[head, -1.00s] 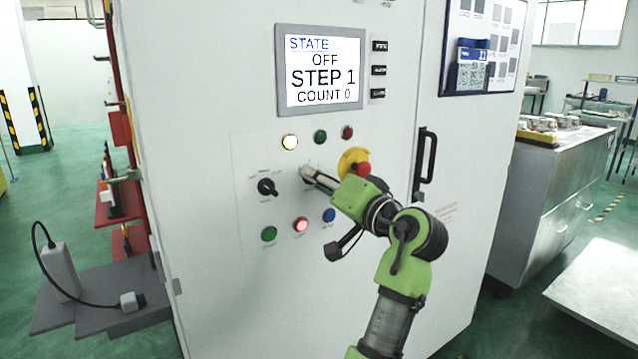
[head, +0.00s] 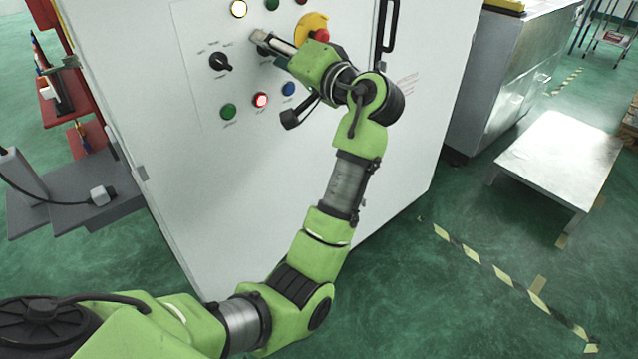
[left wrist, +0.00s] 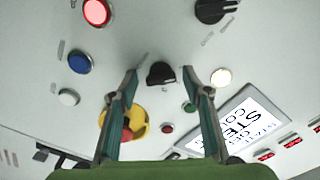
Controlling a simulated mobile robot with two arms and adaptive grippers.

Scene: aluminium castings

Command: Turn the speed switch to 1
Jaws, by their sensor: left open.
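The white cabinet's control panel (head: 190,90) carries two black rotary switches. Their labels are too small to read, so I cannot tell by label which is the speed switch. One black switch (head: 220,62) is uncovered at the left in the head view; it seems to be the one at the top of the left wrist view (left wrist: 213,10). My left gripper (head: 262,40) is at the other switch, which it largely hides in the head view. In the left wrist view this switch (left wrist: 160,73) shows between the two open fingers, apart from both. My right gripper is out of view.
Around the switches are a lit red button (head: 261,100), a blue button (head: 289,88), a green button (head: 228,111) and a lit white lamp (head: 238,9). A yellow-backed red stop button (head: 320,35) is close to my gripper. A low metal table (head: 560,150) stands at right.

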